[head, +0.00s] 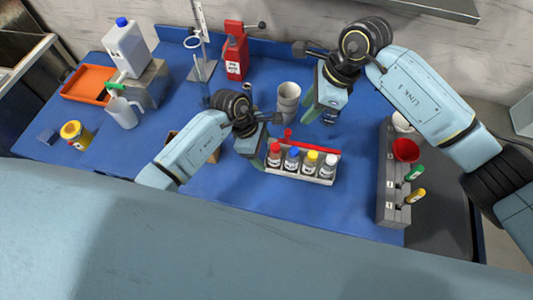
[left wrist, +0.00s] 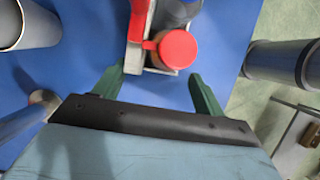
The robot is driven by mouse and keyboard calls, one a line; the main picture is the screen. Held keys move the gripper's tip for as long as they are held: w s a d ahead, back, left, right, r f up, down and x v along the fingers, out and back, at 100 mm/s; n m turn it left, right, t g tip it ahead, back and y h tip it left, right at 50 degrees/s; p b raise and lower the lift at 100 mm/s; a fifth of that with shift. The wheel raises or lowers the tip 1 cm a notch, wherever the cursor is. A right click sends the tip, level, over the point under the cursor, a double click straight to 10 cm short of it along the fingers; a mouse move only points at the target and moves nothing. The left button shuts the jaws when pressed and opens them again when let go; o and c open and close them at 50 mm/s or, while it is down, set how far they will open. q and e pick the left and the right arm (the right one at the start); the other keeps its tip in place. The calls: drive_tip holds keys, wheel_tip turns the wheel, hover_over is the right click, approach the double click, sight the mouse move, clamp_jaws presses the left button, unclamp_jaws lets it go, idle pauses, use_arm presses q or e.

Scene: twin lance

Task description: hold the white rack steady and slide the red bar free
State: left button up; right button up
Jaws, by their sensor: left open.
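The white rack (head: 300,178) stands on the blue table and holds several small bottles with red, blue, yellow and white caps. The red bar (head: 318,149) runs along the rack's back side, with a red knob near its left end. My left gripper (head: 262,158) is at the rack's left end. In the left wrist view its green fingers (left wrist: 157,88) are apart, with the rack's end and a red-capped bottle (left wrist: 175,50) between and just beyond them. My right gripper (head: 318,112) hangs behind the rack, apart from the bar; its finger gap is unclear.
A grey block (head: 392,190) with a red funnel and coloured tubes stands right of the rack. A red box-like device (head: 236,52), a jug and an orange tray (head: 88,84) are further back left. The table front is clear.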

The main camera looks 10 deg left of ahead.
use_arm(q)
drive_tip(key=shift+x, duration=1.5)
drive_tip(key=c, duration=0.9)
drive_tip(key=shift+c, duration=0.7)
use_arm(e)
drive_tip(key=shift+c, duration=0.6)
drive_tip(key=shift+d+f, duration=0.15)
drive_tip(key=shift+c, duration=1.1)
drive_tip(key=d+y, duration=0.1)
drive_tip(key=s+d+f+m, duration=0.1)
drive_tip(key=d, duration=0.1)
drive_tip(key=d+f+y, duration=0.1)
drive_tip(key=shift+s+d+y, duration=0.15)
drive_tip(key=shift+y, duration=0.15)
clamp_jaws()
drive_tip(key=s+d+m+t+y, duration=0.1)
drive_tip(key=d+m+t+y, duration=0.1)
drive_tip(key=d, duration=0.4)
drive_tip(key=shift+s+d, duration=0.15)
drive_tip(key=shift+s, duration=0.1)
